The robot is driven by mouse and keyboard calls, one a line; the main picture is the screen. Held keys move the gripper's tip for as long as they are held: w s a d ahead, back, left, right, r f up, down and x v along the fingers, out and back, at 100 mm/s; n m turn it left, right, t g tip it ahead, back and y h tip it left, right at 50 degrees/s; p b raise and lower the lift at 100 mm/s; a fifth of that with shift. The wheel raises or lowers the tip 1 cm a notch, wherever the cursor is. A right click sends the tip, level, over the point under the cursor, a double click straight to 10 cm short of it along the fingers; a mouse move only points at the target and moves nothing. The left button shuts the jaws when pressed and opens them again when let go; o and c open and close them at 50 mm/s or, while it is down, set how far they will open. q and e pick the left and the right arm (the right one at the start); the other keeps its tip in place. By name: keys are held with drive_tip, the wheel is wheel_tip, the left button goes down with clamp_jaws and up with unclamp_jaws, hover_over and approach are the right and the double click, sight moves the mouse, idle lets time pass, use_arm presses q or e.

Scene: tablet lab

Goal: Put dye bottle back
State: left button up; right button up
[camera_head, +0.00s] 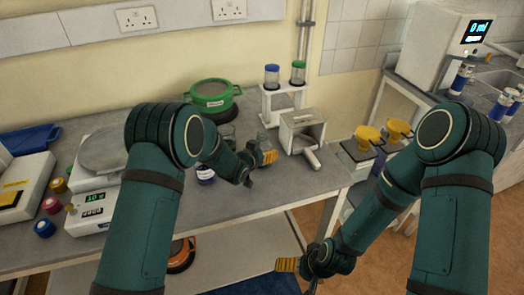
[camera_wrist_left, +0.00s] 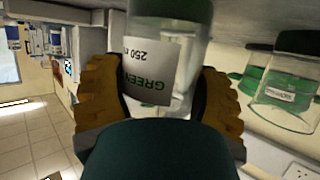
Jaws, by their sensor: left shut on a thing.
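My left gripper (camera_head: 262,158) is shut on a clear bottle (camera_head: 264,139) over the workbench, just in front of the white stand. In the left wrist view the left gripper (camera_wrist_left: 160,100) has an orange finger on each side of this bottle (camera_wrist_left: 195,45). Its white label reads "GREEN" and "250 ml", upside down in that picture. I cannot tell whether its base touches the bench. My right gripper (camera_head: 296,267) is low, in front of the bench edge, and nothing shows in it; its finger opening is not clear.
A white stand (camera_head: 284,97) holds blue-capped (camera_head: 272,76) and green-capped (camera_head: 298,72) bottles. A white box-shaped device (camera_head: 302,130) is right of the left gripper.

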use_arm(q)
drive_tip(key=o, duration=1.3)
drive_tip(key=shift+o, duration=0.2)
drive_tip(key=shift+r+p, duration=0.2)
drive_tip(key=shift+p, duration=0.15)
drive_tip(key=v, duration=1.2)
drive_tip(key=shift+f, duration=0.1)
